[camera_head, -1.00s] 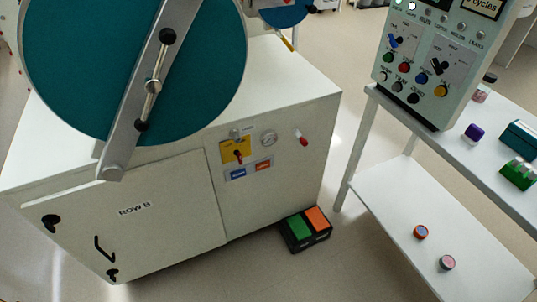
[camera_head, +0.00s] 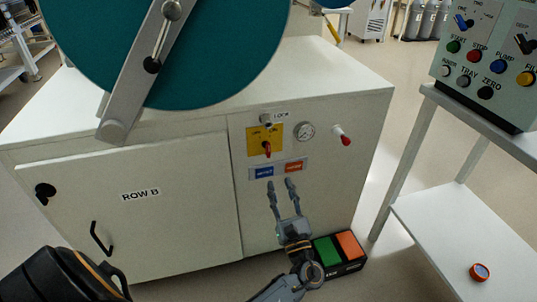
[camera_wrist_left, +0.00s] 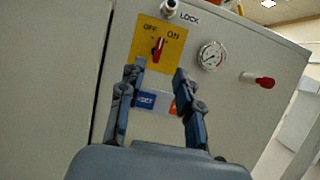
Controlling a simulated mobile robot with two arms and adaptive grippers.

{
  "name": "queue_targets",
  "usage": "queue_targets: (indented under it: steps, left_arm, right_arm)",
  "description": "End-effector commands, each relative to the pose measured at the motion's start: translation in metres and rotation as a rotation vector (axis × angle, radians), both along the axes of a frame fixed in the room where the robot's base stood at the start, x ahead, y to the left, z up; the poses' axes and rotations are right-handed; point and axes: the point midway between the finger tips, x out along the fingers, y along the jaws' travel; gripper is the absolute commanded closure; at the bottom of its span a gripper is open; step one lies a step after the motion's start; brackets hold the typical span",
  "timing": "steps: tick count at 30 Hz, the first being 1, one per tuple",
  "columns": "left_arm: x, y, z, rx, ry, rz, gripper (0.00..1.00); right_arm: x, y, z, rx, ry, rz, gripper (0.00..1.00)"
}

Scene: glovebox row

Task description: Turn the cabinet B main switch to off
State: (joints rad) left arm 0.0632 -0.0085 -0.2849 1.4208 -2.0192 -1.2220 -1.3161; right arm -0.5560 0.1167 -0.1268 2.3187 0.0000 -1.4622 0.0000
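The main switch is a red handle (camera_head: 267,149) on a yellow plate (camera_head: 255,139) on the front of the ROW B cabinet (camera_head: 315,115). In the left wrist view the red handle (camera_wrist_left: 158,48) shows below the OFF and ON labels, its upper end leaning slightly right. I cannot tell for sure which label it points to. My left gripper (camera_head: 281,186) is open and empty, in front of the cabinet below the switch. In the left wrist view its fingertips (camera_wrist_left: 158,72) are spread just below the handle, apart from it. My right gripper is not in view.
A lock fitting (camera_head: 266,119) sits above the plate, a gauge (camera_head: 304,131) and red-tipped lever (camera_head: 342,136) to its right. Blue and red labels (camera_head: 277,168) are below. A green and orange pedal box (camera_head: 340,254) stands on the floor. A white table (camera_head: 450,235) is at right.

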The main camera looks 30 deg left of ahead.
Motion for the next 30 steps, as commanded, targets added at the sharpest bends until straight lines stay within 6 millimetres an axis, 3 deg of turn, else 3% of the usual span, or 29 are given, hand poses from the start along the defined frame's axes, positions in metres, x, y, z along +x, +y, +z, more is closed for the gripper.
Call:
queue_targets:
  steps: [18,30]
  left_arm:
    - [0.069,0.08,0.044,0.001,0.0,-0.001,0.66]
    - [0.08,0.094,0.051,-0.001,0.002,-0.002,0.66]
  right_arm:
    - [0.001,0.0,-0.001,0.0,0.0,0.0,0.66]
    - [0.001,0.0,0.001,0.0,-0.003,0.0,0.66]
